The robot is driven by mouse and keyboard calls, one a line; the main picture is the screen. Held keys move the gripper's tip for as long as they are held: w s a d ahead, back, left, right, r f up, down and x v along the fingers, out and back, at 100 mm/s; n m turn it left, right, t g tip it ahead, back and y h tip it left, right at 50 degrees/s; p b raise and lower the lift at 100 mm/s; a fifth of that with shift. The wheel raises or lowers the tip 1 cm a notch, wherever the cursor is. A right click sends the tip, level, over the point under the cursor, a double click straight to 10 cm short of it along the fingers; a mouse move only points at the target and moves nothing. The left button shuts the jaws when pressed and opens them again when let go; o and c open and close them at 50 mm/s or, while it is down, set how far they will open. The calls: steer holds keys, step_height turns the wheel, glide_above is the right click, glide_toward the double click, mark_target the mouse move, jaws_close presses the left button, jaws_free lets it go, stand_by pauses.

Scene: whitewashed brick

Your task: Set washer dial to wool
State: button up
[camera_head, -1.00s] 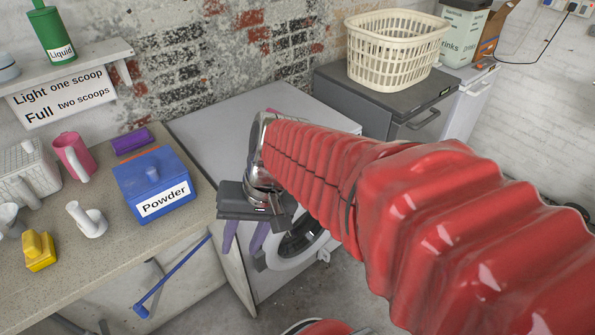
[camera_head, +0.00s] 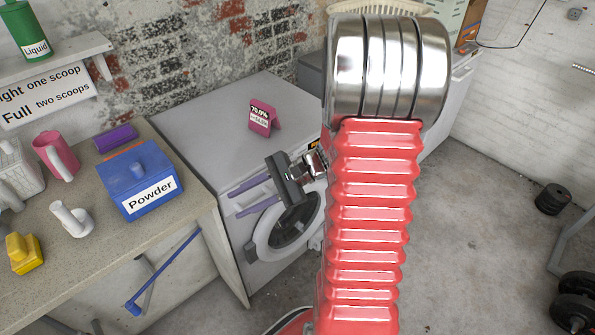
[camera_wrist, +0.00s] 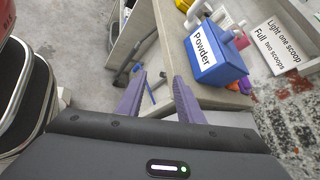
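The white washer (camera_head: 225,130) stands in the middle of the head view, with its round door (camera_head: 262,250) at the front. I cannot make out its dial; my gripper and arm cover part of the front panel. My gripper (camera_head: 235,204) is in front of the washer's upper front, its two purple fingers pointing left. In the wrist view the fingers (camera_wrist: 160,78) are spread apart with nothing between them. They point toward the counter side there.
A pink sign (camera_head: 264,118) stands on the washer top. The counter (camera_head: 105,235) at left holds the blue Powder box (camera_head: 135,170), a pink mug (camera_head: 53,155) and a yellow item (camera_head: 24,254). Weights (camera_head: 553,199) lie at right.

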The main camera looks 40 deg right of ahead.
steer(key=w+d+f+m+t+h, duration=0.1)
steer(key=d+f+m+t, duration=0.25)
steer(key=d, duration=0.35)
steer(key=w+d+f+m+t+h, duration=0.1)
steer(key=d+f+m+t, duration=0.3)
steer(key=d, duration=0.3)
steer(key=s+d+f+m+t+h, duration=0.2)
steer(key=d+f+m+h, duration=0.2)
steer(key=d, duration=0.3)
steer(key=s+d+f+m+t+h, duration=0.2)
steer(key=s+d+f+m+h, duration=0.1)
steer(key=d+m, duration=0.4)
step_height(320, 180, down, 2)
steer(key=shift+s+d+f+h, duration=0.3)
steer(key=shift+d+h, duration=0.15)
steer(key=shift+h, duration=0.45)
steer(key=shift+w, duration=0.15)
steer(key=w, duration=1.3)
steer(key=shift+w+a, duration=0.2)
steer(key=shift+w, duration=0.1)
steer(key=shift+c, duration=0.6)
